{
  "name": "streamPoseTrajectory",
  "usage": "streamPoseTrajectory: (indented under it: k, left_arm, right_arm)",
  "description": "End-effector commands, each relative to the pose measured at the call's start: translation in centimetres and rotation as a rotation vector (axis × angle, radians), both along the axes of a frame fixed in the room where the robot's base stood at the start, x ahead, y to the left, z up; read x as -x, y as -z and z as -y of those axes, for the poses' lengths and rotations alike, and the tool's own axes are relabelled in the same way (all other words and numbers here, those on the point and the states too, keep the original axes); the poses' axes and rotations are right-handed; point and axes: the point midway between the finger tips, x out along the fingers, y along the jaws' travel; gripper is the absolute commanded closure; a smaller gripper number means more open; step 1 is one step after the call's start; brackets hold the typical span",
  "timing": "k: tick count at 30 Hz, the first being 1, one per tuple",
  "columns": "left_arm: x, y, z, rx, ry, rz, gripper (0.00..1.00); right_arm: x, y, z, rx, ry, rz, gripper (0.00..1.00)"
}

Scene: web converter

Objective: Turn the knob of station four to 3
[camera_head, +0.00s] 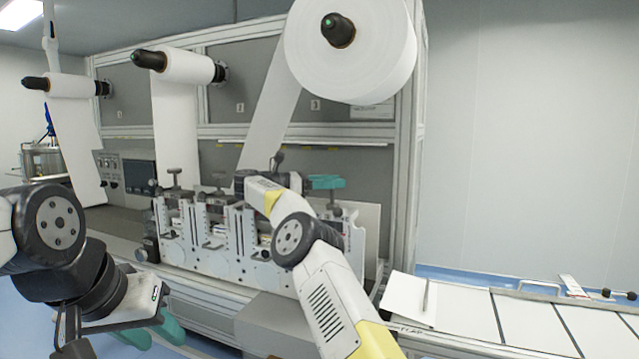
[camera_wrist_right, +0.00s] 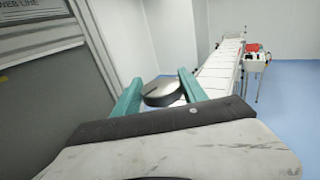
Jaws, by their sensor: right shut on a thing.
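The right wrist view shows a round, dark grey knob (camera_wrist_right: 163,92) with a dark mark across its top. The teal fingers of my right gripper (camera_wrist_right: 160,92) are on either side of it, shut on it. In the head view, the teal fingers of my right gripper (camera_head: 327,182) show at the right end of the row of stations, and my arm hides part of that row. The number the knob points to cannot be read. My left gripper (camera_head: 153,333), with its teal fingers apart and empty, hangs low at the left, away from the stations.
White stations (camera_head: 195,235) with black knobs on top stand along the machine front. White web rolls (camera_head: 365,45) hang above on spindles. A white conveyor (camera_head: 480,315) runs off to the right. A control panel (camera_head: 112,170) is at the left.

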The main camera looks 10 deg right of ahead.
Motion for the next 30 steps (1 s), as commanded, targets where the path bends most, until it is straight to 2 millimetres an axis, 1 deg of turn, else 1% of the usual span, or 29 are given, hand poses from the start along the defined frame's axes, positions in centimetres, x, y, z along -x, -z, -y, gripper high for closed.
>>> streamPoseTrajectory:
  k: [1, 18, 19, 21, 22, 30]
  left_arm:
    - [0.0, 0.0, 0.0, 0.0, 0.0, 0.0, 0.64]
    - [0.0, 0.0, 0.0, 0.0, 0.0, 0.0, 0.64]
    - [0.0, 0.0, 0.0, 0.0, 0.0, 0.0, 0.64]
    - [0.0, 0.0, 0.0, 0.0, 0.0, 0.0, 0.64]
    - [0.0, 0.0, 0.0, 0.0, 0.0, 0.0, 0.64]
    - [0.0, 0.0, 0.0, 0.0, 0.0, 0.0, 0.64]
  right_arm:
    - [-0.02, 0.22, 0.08, -0.001, 0.007, -0.003, 0.9]
    - [-0.04, 0.23, 0.13, -0.003, 0.016, -0.005, 0.9]
    - [-0.04, 0.24, 0.13, -0.003, 0.016, -0.005, 0.46]
    - [-0.03, 0.22, 0.13, -0.002, 0.016, -0.005, 0.32]
    - [-0.03, 0.2, 0.12, -0.002, 0.016, -0.004, 0.28]
    - [-0.03, 0.1, 0.07, -0.001, 0.014, -0.002, 0.28]
